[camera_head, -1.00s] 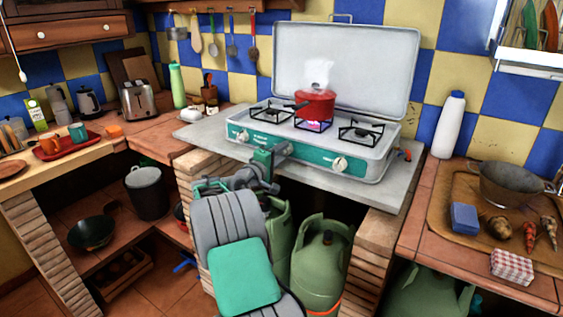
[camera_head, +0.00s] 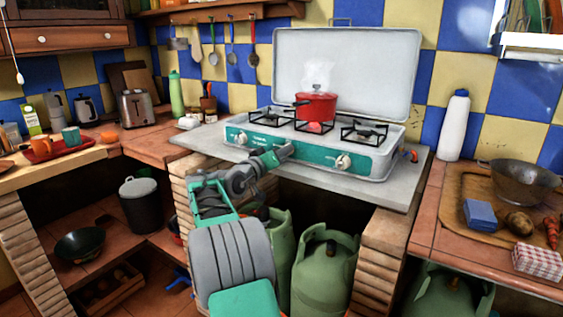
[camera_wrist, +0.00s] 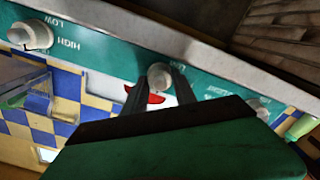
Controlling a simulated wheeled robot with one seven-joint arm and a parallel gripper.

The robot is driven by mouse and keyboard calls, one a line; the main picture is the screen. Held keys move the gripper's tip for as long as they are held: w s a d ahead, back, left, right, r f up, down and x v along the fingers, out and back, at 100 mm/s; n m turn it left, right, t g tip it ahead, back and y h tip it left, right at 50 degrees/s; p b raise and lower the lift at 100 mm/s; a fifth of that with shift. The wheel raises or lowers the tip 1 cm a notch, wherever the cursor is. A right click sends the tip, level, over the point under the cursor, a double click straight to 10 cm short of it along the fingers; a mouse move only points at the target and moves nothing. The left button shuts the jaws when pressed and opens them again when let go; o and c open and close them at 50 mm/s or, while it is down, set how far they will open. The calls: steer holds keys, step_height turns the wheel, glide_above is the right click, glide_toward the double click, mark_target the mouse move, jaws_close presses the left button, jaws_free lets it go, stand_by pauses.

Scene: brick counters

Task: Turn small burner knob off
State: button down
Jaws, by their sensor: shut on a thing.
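The white and teal camping stove (camera_head: 330,155) stands on the grey counter slab with its lid up. A red pot (camera_head: 318,105) sits on the middle, smaller burner with steam above it. My gripper (camera_head: 287,151) is at the middle of the front panel and hides the middle knob in the head view. In the wrist view, which is turned nearly upside down, the round white middle knob (camera_wrist: 160,76) lies between the fingertips of my gripper (camera_wrist: 155,86), shut on it. The two outer knobs (camera_head: 241,138) (camera_head: 344,162) are clear of the fingers.
Green gas bottles (camera_head: 325,265) stand below the counter beside my arm. A white bottle (camera_head: 454,125) stands right of the stove. A wooden board (camera_head: 453,205) with a metal colander (camera_head: 525,183) lies on the right counter. A toaster (camera_head: 136,107) stands at left.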

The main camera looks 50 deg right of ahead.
steer(key=shift+f+m+b, duration=0.15)
steer(key=shift+m+b, duration=0.35)
steer(key=shift+m, duration=0.2)
steer(key=c, duration=1)
jaws_free()
steer(key=a, duration=0.7)
steer(key=shift+s+a+p, duration=0.3)
steer(key=shift+s+a, duration=0.1)
steer(key=shift+r, duration=0.2)
